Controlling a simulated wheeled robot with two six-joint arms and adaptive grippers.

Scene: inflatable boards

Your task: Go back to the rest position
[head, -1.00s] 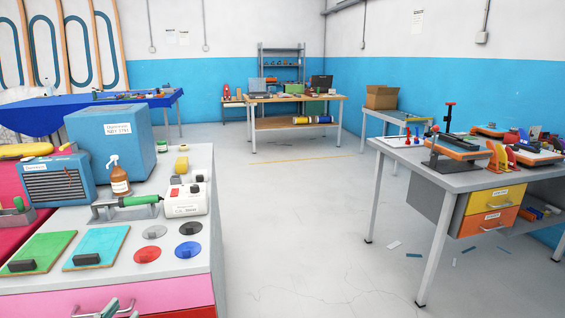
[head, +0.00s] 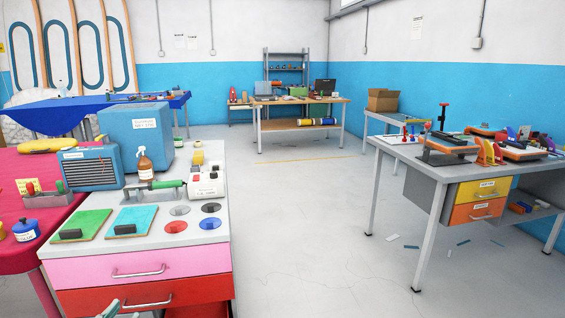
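My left gripper (head: 118,310) shows only in part at the bottom edge of the head view, in front of the red drawer (head: 145,294) of the grey-topped workbench (head: 170,233). Its fingers are mostly cut off by the frame, so I cannot tell whether it is open or shut. It appears apart from the things on the bench top. My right gripper is not in view.
The workbench at left carries a blue box (head: 137,138), a spray bottle (head: 145,166), green (head: 82,224) and teal (head: 131,221) boards and coloured discs. Another table (head: 440,172) with tools stands at right. The grey floor (head: 310,230) between them is clear apart from small scraps.

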